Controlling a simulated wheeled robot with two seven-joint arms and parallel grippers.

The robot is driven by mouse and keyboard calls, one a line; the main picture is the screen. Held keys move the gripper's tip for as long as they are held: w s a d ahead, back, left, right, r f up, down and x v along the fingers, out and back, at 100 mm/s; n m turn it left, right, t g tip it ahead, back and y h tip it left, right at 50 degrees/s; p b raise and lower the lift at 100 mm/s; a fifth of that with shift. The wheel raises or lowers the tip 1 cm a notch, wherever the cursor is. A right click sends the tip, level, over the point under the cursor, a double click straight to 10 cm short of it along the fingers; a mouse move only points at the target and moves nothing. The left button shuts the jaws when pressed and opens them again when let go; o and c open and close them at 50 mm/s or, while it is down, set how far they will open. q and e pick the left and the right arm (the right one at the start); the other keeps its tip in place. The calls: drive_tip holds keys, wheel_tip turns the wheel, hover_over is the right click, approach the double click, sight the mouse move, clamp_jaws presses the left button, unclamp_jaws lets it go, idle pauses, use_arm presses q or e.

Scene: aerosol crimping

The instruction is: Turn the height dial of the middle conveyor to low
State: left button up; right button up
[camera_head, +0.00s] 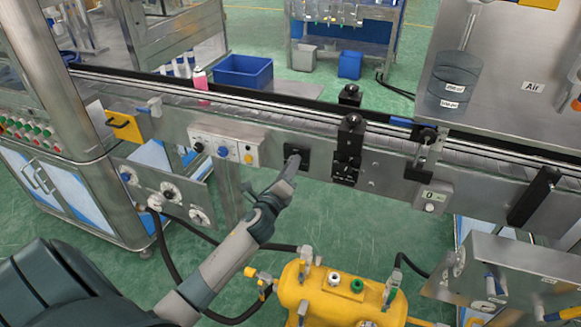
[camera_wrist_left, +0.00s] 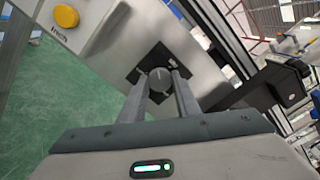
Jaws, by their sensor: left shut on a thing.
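The middle conveyor (camera_head: 275,108) runs across the head view with a metal side panel. The height dial shows in the left wrist view as a round grey knob (camera_wrist_left: 161,80) on a black square plate, which also shows in the head view (camera_head: 303,151). My left gripper (camera_head: 292,163) reaches up to this plate. In the left wrist view its two fingers (camera_wrist_left: 162,90) are shut on the knob, one on each side. The dial's markings are too small to read. My right gripper is not in view.
A white box with knobs (camera_head: 227,145) sits left of the dial, its yellow button (camera_wrist_left: 66,16) close by. A black bracket (camera_head: 348,150) stands just right. A yellow tank (camera_head: 335,295) with valves stands below. A pink can (camera_head: 200,82) is on the conveyor.

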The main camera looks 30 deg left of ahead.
use_arm(q)
drive_tip(key=n+p, duration=0.2)
drive_tip(key=n, duration=1.1)
drive_tip(key=shift+f, duration=0.1)
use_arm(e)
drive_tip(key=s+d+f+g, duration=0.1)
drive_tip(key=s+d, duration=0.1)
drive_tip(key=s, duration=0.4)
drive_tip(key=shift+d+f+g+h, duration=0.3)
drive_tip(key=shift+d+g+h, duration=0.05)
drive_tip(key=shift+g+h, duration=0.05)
use_arm(q)
drive_tip(key=shift+n, duration=0.3)
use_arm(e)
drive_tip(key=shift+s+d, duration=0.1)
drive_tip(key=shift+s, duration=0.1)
use_arm(q)
drive_tip(key=o, duration=1)
drive_tip(key=shift+o, duration=0.2)
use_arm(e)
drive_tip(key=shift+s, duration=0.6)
use_arm(q)
drive_tip(key=shift+s, duration=0.15)
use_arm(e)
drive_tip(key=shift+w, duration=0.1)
